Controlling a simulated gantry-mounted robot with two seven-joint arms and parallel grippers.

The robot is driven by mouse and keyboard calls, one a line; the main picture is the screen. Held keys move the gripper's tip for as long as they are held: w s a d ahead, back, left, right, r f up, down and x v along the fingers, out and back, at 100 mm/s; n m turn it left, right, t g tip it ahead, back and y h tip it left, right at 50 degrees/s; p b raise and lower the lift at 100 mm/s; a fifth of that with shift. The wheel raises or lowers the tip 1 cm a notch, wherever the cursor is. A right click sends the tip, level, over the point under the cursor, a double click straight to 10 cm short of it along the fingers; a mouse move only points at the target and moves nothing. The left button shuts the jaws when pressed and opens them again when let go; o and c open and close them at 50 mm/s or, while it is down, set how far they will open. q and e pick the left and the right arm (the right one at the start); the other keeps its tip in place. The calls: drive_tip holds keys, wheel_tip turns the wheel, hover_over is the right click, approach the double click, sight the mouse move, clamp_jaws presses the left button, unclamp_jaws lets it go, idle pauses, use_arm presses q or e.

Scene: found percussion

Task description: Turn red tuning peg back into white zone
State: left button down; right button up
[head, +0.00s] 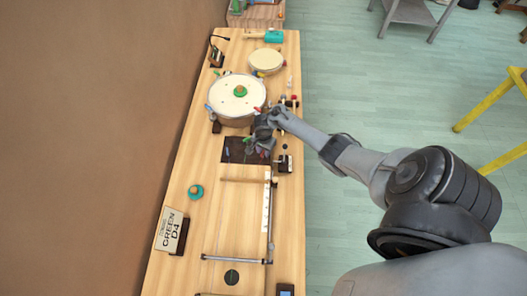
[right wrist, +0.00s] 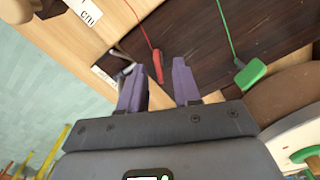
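A red tapered piece (right wrist: 157,66) with a thin red line running up from it lies over a dark brown board in the right wrist view. I cannot tell for sure that it is the tuning peg. My right gripper (right wrist: 162,70) is open, its two purple fingers apart. The red piece shows between the fingertips, closer to the left one; contact cannot be told. In the head view my right gripper (head: 262,138) is over the dark board (head: 233,151), just below the large drum. I cannot make out a white zone. My left gripper is not in view.
A green tag (right wrist: 251,73) on a green line is right of my fingers. A white ruler strip (right wrist: 86,10) is at upper left. The large drum (head: 220,98) and a smaller drum (head: 266,60) stand further up the bench. A "GREEN D4" card (head: 170,230) stands at lower left.

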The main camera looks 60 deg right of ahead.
clamp_jaws()
idle(0.5)
